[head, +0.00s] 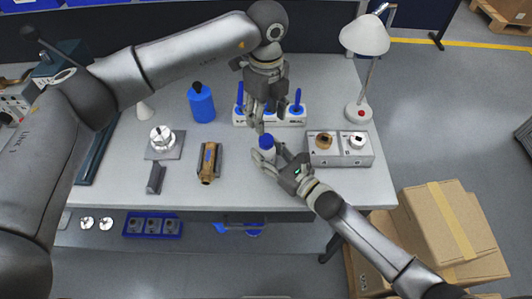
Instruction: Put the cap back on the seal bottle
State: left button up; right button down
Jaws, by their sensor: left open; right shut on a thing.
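A small white bottle with a blue top (266,142) stands upright near the middle of the grey bench. The blue top looks like a cap sitting on the bottle; I cannot tell whether it is fully seated. My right gripper (267,158) is shut on the bottle's body and partly hides it. My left gripper (258,124) is open and empty, pointing down just above the blue top. Behind the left gripper, a white rack (290,122) with a label reading "SEAL" holds blue-handled items; the gripper hides part of it.
A grey box with two round fittings (322,158) stands right of the bottle, with a lamp (365,38) behind. Cartons (450,235) are at the lower right.

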aim_at(266, 139)
pick_arm(q)
jog(key=n, duration=0.5)
dwell(0.3)
jog(key=shift+f, duration=4)
jog(key=shift+c, duration=0.2)
